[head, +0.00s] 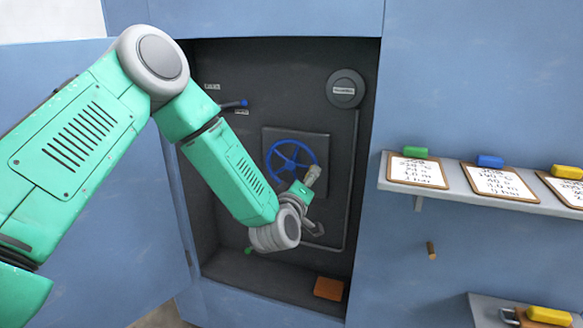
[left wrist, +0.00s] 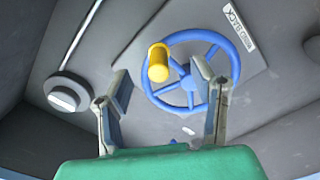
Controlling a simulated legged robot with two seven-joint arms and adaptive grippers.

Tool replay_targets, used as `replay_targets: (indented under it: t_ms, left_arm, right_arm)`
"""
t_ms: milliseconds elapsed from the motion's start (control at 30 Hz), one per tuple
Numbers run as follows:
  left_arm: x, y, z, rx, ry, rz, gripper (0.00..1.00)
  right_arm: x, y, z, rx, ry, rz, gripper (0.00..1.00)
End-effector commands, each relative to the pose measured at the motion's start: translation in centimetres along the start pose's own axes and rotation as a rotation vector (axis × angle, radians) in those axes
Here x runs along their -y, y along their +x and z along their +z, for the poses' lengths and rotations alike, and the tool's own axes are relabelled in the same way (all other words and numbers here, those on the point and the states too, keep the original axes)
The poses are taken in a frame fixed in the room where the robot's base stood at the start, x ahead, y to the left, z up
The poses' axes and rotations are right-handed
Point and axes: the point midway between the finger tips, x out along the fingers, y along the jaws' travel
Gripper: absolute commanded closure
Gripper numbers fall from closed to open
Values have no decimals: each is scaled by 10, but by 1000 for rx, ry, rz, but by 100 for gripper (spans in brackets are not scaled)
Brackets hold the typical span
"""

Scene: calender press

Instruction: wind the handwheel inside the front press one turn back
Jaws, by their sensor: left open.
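The blue handwheel (head: 291,160) is mounted on a grey plate (head: 322,145) inside the dark recess of the front press. In the left wrist view the wheel (left wrist: 233,62) shows spokes and a yellow knob (left wrist: 158,62) on the left part of its rim. My left gripper (head: 313,200) reaches into the recess, in front of the wheel's lower right in the head view. In the left wrist view its two fingers (left wrist: 160,100) stand apart with nothing gripped between them. The yellow knob appears beyond and between the fingertips. My right gripper is not in view.
A shelf (head: 460,187) with cards is outside, right.

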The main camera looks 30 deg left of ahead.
Motion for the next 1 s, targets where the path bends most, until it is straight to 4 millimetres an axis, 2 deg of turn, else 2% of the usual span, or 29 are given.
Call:
replay_targets:
  t_ms: [433,1000]
  left_arm:
    - [0,-43,0,2,0,-2,48]
    - [0,-48,0,0,0,-1,48]
  right_arm:
    - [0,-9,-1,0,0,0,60]
    - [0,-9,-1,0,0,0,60]
